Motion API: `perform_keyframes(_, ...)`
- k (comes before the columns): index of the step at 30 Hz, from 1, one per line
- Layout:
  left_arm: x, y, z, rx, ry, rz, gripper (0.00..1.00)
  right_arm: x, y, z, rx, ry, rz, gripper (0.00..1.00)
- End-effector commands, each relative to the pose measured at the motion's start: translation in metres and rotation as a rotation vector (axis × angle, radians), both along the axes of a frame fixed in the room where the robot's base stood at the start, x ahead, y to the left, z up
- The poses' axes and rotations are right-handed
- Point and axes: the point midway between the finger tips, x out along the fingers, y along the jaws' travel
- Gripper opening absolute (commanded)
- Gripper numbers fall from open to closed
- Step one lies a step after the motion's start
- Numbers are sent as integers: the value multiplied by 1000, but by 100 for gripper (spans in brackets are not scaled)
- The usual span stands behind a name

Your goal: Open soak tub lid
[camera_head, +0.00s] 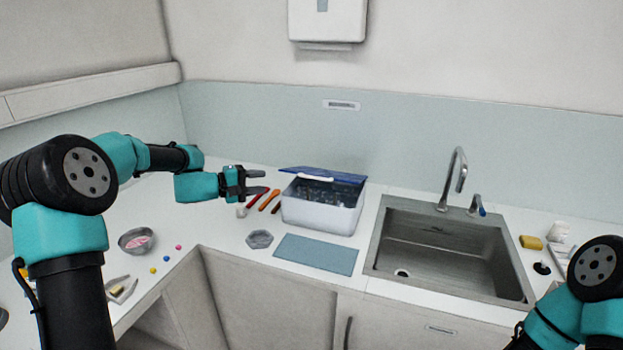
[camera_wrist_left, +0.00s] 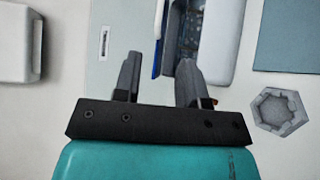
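The soak tub (camera_head: 318,212) is a white box on the counter left of the sink. Its blue lid (camera_head: 322,177) is raised and tilted at the back, and dark contents show inside. In the left wrist view the tub (camera_wrist_left: 218,45) is at the top, with the blue lid edge (camera_wrist_left: 158,45) along its left. My left gripper (camera_head: 264,183) is just left of the tub, fingers apart and empty. In the left wrist view its fingers (camera_wrist_left: 157,75) point at the tub's end. My right gripper is out of view; only part of that arm shows at the lower right.
A blue mat (camera_head: 316,254) and a grey hexagonal dish (camera_head: 259,240) lie in front of the tub. Red and orange-handled tools (camera_head: 269,200) lie at its left. A steel sink (camera_head: 450,245) is to the right. A bowl (camera_head: 137,241) and small coloured balls are at the left.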

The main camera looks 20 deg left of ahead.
Motion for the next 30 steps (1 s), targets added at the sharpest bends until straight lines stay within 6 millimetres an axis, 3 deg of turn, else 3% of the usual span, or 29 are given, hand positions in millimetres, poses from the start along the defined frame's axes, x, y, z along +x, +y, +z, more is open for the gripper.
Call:
perform_keyframes(8,16,-19,-4,0,1,-3,38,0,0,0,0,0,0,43)
perform_keyframes(30,96,-112,-21,0,1,-1,38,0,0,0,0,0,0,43)
